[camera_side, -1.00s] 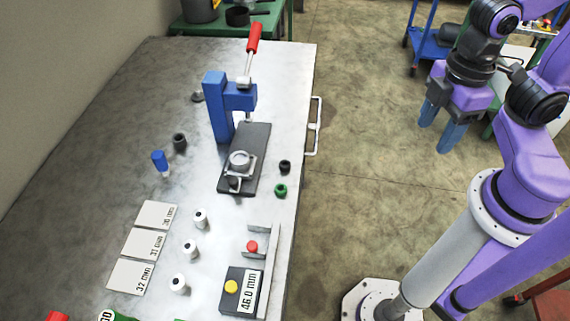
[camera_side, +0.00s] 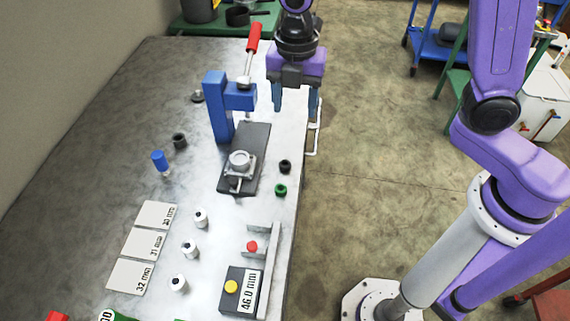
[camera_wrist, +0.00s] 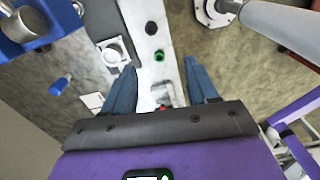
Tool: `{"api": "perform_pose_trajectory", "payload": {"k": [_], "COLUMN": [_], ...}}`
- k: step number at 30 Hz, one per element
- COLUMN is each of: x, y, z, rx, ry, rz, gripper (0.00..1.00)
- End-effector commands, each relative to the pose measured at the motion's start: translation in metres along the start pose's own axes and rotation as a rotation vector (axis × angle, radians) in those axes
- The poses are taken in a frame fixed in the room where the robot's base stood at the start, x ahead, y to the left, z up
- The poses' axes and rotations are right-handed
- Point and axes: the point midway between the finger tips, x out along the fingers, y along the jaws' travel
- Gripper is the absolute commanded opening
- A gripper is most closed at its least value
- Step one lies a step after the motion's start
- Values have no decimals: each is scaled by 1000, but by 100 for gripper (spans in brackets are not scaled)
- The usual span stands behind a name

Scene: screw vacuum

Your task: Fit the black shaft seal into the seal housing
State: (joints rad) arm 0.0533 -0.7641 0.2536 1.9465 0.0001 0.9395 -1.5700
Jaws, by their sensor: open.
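A small black ring, which looks like the black shaft seal (camera_side: 285,166), lies on the bench near its right edge. It also shows in the wrist view (camera_wrist: 151,28). The seal housing (camera_side: 240,162), a round metal part with a bore, sits on a dark base plate to the left of it and also shows in the wrist view (camera_wrist: 113,51). My gripper (camera_side: 296,108) is open and empty, above the bench's right edge, beyond the black ring and right of the press. In the wrist view its blue fingers (camera_wrist: 160,68) point down toward the bench, apart from both parts.
A blue press (camera_side: 217,108) with a red-topped lever (camera_side: 254,38) stands close left of my gripper. A green ring (camera_side: 280,190) lies near the black one. A dark grey ring (camera_side: 180,140) and a blue-capped part (camera_side: 159,160) stand farther left. Several white cylinders (camera_side: 201,219) stand nearer the camera.

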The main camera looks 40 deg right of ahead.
Motion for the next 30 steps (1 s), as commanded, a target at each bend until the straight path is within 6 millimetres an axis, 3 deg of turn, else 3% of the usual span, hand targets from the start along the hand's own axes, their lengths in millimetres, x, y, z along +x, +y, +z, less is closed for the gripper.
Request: {"api": "perform_pose_trajectory", "payload": {"k": [8, 24, 30], "x": [13, 109, 125], "y": [13, 13, 14], "z": [4, 4, 4], "rx": [-78, -75, -75], "ry": [0, 0, 0], "rz": [-6, -7, -3], "gripper": [58, 58, 58]}}
